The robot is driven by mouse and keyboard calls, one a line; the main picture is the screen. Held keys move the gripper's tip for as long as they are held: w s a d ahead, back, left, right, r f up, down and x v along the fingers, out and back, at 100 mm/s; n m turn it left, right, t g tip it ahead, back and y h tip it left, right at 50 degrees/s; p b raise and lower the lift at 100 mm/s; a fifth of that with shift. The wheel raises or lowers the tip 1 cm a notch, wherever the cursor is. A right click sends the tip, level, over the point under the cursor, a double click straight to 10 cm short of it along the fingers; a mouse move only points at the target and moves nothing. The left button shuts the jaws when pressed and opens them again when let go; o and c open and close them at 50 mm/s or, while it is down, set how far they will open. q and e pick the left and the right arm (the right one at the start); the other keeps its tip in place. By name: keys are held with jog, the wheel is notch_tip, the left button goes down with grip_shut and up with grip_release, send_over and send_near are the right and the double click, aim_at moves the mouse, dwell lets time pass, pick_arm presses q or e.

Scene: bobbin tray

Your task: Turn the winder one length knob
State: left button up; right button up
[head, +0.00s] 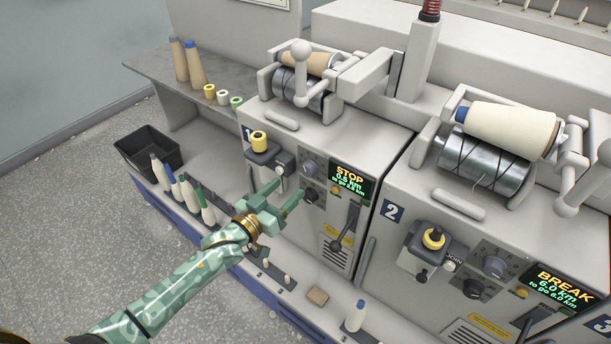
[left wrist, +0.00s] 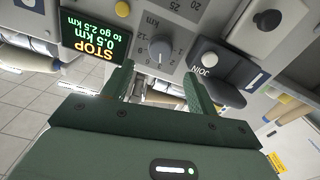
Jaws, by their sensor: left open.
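Winder one (head: 335,130), with a blue "1" plate, stands left of centre in the head view. Its front has an upper grey knob (head: 310,168) and a lower dark knob (head: 311,195), beside a display (head: 350,180) reading STOP, 0.5 km, to go 2.5 km. My left gripper (head: 285,194) is open and empty in front of this panel. The left wrist view is upside down. There a grey knob (left wrist: 160,50) with a numbered scale lies beyond and between the open fingers, apart from them. A "km" mark is near it. My right gripper is out of view.
A JOIN button (left wrist: 208,66) and its dark housing are close to one finger. A lever (head: 345,230) hangs below the display. Several bobbins (head: 187,190) stand on the front ledge; winder two (head: 400,180) is at right.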

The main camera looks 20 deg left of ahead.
aim_at(306, 172)
pick_arm(q)
jog(key=b+x, duration=0.1)
jog(key=x, duration=0.6)
jog(key=shift+f+b, duration=0.2)
jog(key=shift+b, duration=0.2)
jog(key=shift+w+d+r, duration=0.15)
jog(key=shift+w+d, duration=0.05)
jog(key=shift+w, duration=0.4)
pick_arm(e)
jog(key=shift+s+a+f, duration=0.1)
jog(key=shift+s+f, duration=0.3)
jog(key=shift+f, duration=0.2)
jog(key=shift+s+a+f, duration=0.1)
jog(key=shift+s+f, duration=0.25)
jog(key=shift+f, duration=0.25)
pick_arm(q)
jog(key=c, duration=1)
